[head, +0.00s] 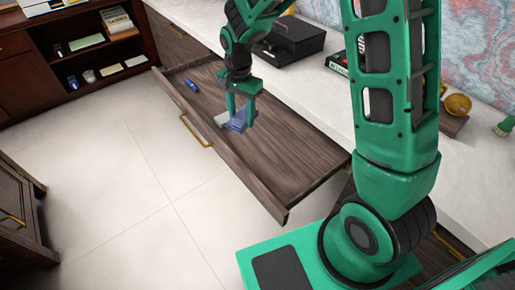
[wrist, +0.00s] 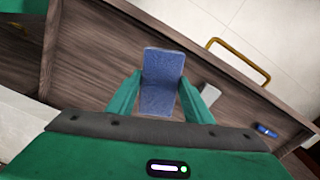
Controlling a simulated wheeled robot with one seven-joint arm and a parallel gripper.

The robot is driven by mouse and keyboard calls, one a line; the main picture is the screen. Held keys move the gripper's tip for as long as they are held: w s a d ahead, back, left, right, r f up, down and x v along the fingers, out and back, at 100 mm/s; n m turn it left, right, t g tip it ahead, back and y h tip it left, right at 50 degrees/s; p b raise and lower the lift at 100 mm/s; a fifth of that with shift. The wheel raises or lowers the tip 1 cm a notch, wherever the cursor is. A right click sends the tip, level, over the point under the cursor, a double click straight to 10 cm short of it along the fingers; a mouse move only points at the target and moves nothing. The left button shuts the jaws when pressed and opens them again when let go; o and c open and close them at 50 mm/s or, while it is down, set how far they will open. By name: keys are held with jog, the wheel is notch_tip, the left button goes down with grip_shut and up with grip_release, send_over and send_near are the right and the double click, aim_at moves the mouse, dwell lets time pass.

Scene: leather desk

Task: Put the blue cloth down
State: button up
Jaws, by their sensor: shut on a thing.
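The blue cloth (wrist: 162,80) is a folded, flat blue piece. It stands between the two fingers of my gripper (wrist: 160,97) in the wrist view, and the fingers are shut on it. In the head view my gripper (head: 240,108) points down over the open wooden drawer (head: 285,155), with the cloth (head: 238,121) at its fingertips. Whether the cloth touches the drawer floor I cannot tell.
A small blue object (head: 191,85) lies at the drawer's far left end. A pale grey block (head: 221,119) lies beside the cloth. The drawer's right part is bare. A black box (head: 291,42) stands on the counter behind.

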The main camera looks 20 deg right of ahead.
jog(key=s+a+f+m, duration=0.1)
jog(key=s, duration=0.1)
jog(key=s+a+f+m, duration=0.1)
jog(key=s, duration=0.2)
jog(key=s+a+f+m, duration=0.1)
jog(key=s+a, duration=0.1)
jog(key=shift+s+f+m, duration=0.25)
jog(key=shift+f+m, duration=0.05)
jog(key=shift+m, duration=0.1)
send_over(256, 149)
notch_tip(256, 149, down, 7)
jog(key=shift+d+f, duration=0.1)
jog(key=shift+w+f, duration=0.1)
jog(key=shift+f, duration=1.8)
jog(key=shift+f, duration=0.1)
jog(key=o, duration=1.1)
